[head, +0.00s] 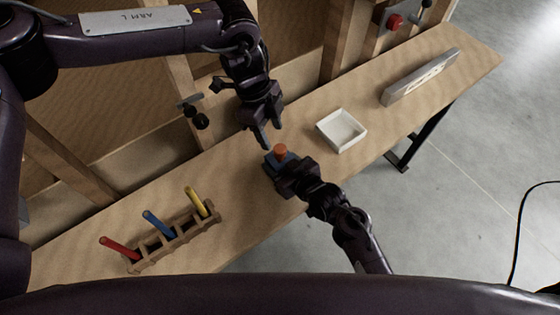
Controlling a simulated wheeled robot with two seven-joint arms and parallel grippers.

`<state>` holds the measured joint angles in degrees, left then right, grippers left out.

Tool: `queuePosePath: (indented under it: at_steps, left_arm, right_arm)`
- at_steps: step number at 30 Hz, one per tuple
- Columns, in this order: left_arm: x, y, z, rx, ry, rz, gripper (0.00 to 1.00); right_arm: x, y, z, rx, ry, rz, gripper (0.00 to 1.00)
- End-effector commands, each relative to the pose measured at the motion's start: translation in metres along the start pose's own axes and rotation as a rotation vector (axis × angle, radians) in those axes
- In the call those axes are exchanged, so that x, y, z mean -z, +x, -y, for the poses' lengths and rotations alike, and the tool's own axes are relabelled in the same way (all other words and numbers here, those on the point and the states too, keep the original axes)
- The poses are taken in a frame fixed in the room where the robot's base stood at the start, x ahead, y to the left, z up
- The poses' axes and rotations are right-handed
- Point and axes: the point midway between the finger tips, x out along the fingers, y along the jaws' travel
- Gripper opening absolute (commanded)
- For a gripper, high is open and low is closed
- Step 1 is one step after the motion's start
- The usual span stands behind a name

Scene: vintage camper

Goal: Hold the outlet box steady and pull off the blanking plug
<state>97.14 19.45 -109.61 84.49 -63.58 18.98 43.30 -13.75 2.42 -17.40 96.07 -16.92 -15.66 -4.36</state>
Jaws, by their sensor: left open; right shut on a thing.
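The blanking plug (281,150) is orange and sits upright on top of the box. My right gripper (283,166) comes in from the lower right and is shut on the outlet box. My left gripper (268,140) comes down from above, its fingers open and empty. Its fingertips are just above and left of the plug, and they look apart from it.
A white square tray (341,131) stands right of the box. A wooden rack (172,238) with red, blue and yellow handled tools is at the left. Wooden wall framing rises behind the bench (240,210).

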Motion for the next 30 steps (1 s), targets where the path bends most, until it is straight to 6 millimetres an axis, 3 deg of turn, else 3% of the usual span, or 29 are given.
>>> queuePosePath:
  at_steps: [9,15,27,30]
  left_arm:
    - [0.001,0.044,-0.001,-0.004,-0.003,-0.002,0.49]
    - [0.001,0.062,-0.001,-0.001,-0.002,-0.001,0.49]
    - [0.001,0.069,0.0,0.0,-0.002,0.0,0.49]
    - [0.001,0.069,0.0,0.0,-0.002,0.0,0.39]
  right_arm:
    - [0.0,0.0,0.001,0.001,0.0,0.0,0.27]
    - [0.0,0.0,0.001,0.001,0.0,0.0,0.27]
    - [0.0,0.0,0.001,0.001,0.0,0.001,0.27]
    - [0.0,0.0,0.001,0.001,0.0,0.001,0.27]
